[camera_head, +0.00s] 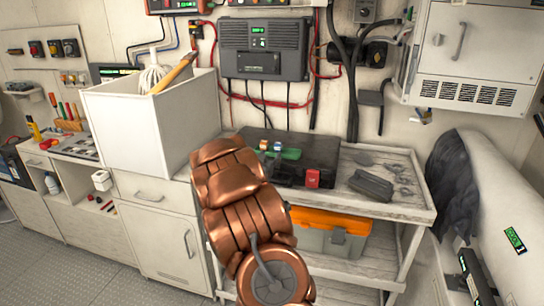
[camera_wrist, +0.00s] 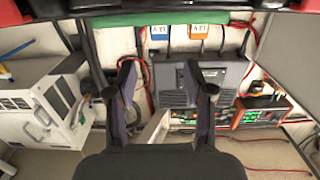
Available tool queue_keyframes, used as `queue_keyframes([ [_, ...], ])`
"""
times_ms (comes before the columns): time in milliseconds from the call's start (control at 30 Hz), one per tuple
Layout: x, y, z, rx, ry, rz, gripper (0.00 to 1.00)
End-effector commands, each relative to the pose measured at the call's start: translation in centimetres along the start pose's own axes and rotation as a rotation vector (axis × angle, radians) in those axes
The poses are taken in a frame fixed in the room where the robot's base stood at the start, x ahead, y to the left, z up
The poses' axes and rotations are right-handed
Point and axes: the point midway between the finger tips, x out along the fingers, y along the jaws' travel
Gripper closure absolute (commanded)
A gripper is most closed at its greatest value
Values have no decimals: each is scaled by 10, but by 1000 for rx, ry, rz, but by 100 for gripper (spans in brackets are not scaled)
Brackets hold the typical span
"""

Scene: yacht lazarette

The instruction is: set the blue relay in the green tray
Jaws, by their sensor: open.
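A small blue relay (camera_head: 278,147) stands upright beside the green tray (camera_head: 291,154) on the dark surface of the bench. In the wrist view the relay (camera_wrist: 157,32) shows upside down at the top, its label facing me, next to the green tray's strip (camera_wrist: 130,20). I cannot tell whether the relay is inside the tray or just behind it. My gripper (camera_wrist: 160,68) is open, with nothing between its fingers, apart from the relay.
An orange relay (camera_head: 264,145) stands left of the blue one in the head view. A red relay (camera_head: 313,178) stands nearer the front. A dark grey part (camera_head: 371,186) lies to the right on the bench. A tall white bin (camera_head: 130,125) stands left of my arm.

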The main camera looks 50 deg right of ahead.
Motion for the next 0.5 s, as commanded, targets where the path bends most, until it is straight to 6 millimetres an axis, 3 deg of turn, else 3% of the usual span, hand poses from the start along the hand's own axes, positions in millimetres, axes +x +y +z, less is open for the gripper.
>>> queue_keyframes([
  [367,-7,-2,-2,2,-2,-5,48],
  [500,-23,-25,-1,5,-64,-60,48],
])
